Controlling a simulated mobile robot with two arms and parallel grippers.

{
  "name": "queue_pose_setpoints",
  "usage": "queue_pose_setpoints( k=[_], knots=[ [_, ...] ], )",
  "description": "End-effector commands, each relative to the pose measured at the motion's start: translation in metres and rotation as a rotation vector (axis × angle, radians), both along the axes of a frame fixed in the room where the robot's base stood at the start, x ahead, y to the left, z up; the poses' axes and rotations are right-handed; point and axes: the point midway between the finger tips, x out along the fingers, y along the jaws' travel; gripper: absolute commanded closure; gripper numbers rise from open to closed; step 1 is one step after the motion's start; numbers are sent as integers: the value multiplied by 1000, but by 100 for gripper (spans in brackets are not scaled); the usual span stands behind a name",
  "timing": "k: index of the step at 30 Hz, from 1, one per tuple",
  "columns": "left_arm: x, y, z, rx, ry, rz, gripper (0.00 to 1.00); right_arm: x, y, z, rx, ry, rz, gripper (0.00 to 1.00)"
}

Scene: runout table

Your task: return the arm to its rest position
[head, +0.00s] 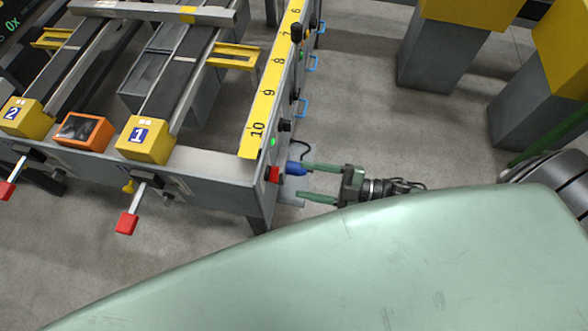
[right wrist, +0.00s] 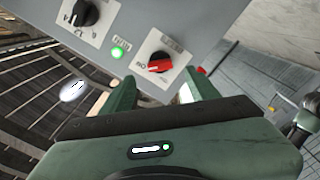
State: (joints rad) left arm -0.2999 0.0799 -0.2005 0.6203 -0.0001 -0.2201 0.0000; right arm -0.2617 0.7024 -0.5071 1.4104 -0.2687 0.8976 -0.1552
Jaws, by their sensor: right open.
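My right gripper (head: 301,181) is green and reaches in from the right at the end face of the runout table (head: 215,180). Its two fingers are open and apart, pointing left toward a red rotary switch (head: 274,174). In the right wrist view my right gripper (right wrist: 163,92) shows its spread fingers, with the red switch (right wrist: 159,63) beyond and between them. Nothing is seen held between the fingers. I cannot tell whether a fingertip touches the panel. My left gripper is not in view.
A green lamp (head: 273,142) glows on the table's side panel, above the red switch. A blue plug-like part (head: 296,168) sits close to the upper finger. Red-ended levers (head: 127,222) stick out at the front. Grey-and-yellow blocks (head: 430,50) stand behind; floor between is clear.

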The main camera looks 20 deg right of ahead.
Motion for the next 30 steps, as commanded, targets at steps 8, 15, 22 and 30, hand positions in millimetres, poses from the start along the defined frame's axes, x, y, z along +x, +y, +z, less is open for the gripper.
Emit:
queue_pose_setpoints(
  k=[8, 15, 22, 30],
  knots=[
    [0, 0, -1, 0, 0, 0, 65, -5, -7, 0, 0, -1, 1, 40],
    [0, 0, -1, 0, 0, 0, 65, -5, -7, 0, 0, -1, 1, 40],
    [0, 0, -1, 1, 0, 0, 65, -1, -10, -8, -7, 20, -29, 40],
    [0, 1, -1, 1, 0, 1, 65, 16, -70, -143, -105, 398, -469, 40]
  ],
)
